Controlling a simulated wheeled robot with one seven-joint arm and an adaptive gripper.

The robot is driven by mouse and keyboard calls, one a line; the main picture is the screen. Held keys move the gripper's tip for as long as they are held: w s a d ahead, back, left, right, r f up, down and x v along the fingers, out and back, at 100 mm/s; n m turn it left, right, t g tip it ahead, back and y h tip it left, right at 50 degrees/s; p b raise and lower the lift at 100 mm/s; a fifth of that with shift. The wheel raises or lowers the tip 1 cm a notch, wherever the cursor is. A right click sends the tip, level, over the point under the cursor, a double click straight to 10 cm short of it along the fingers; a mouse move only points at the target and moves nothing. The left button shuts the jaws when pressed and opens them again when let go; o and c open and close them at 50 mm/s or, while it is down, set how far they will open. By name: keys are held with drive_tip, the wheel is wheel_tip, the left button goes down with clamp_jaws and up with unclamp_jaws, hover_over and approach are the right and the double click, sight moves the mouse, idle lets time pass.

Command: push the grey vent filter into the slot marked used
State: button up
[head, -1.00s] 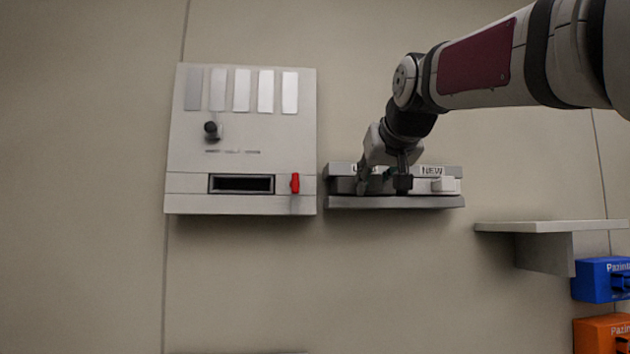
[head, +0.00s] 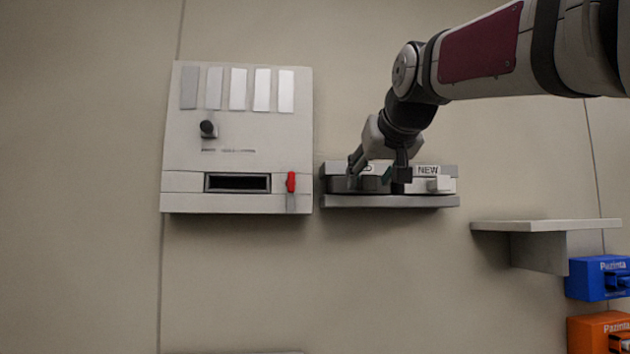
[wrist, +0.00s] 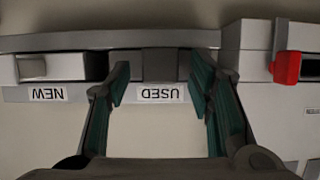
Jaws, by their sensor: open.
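The grey vent filter (wrist: 166,64) is a dark grey block seated in the slot above the upside-down USED label (wrist: 161,94) in the wrist view. In the head view the filter (head: 373,184) shows below my gripper, at the left part of the two-slot holder (head: 390,202). How deep it sits is hard to tell. My gripper (wrist: 160,84) is open, with one green-padded finger on each side of the filter and nothing held. In the head view my gripper (head: 378,172) is in front of the holder and partly covers the USED label.
A white filter (head: 432,185) sits in the slot marked NEW (head: 428,170). A pale wall panel (head: 238,140) with a red lever (head: 291,182) and a black knob (head: 208,129) is close on the left. A shelf (head: 545,226) juts out lower right, above blue and orange boxes.

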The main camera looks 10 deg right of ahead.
drive_tip(key=v, duration=1)
drive_tip(key=shift+s+r, duration=0.1)
drive_tip(key=shift+c, duration=0.3)
